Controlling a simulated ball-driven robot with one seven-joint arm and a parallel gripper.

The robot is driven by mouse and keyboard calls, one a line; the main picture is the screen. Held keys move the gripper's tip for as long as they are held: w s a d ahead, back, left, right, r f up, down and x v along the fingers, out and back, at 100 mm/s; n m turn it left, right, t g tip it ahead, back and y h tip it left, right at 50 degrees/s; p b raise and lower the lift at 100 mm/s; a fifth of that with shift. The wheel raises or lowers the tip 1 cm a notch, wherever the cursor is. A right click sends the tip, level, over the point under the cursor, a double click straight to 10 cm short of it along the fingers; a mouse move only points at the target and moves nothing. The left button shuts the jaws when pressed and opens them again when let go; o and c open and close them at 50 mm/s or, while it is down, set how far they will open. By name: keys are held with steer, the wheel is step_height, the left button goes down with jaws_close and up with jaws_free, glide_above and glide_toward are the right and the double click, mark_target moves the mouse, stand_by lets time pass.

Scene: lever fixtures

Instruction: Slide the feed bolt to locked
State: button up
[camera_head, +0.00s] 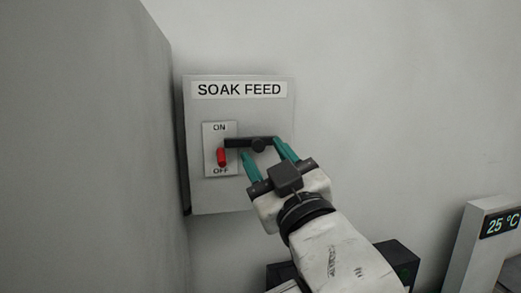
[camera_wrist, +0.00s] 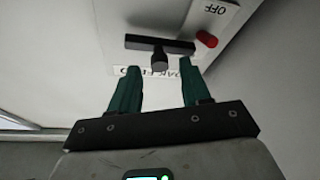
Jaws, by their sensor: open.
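The feed bolt (camera_head: 238,143) is a black horizontal bar with a round knob (camera_head: 258,146), on a grey box labelled SOAK FEED. The bar's left end reaches over the ON/OFF plate, just above the red lever (camera_head: 222,157), which points down toward OFF. My gripper (camera_head: 263,148) is open, its teal fingers on either side of the knob. In the wrist view, the bolt bar (camera_wrist: 180,46) and knob (camera_wrist: 159,58) show beyond the gap between the fingertips (camera_wrist: 159,67). I cannot tell whether a finger touches the knob. The bar's right end is partly hidden by a finger in the head view.
The grey box (camera_head: 215,195) is fixed to a pale wall. A large grey panel (camera_head: 110,150) stands close on the left. A display reading 25 °C (camera_head: 499,224) is at the lower right. The wall right of the box is clear.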

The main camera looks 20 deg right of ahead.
mark_target(253, 144)
steer(key=shift+x, duration=1.35)
jaws_close()
steer(key=shift+a, duration=0.1)
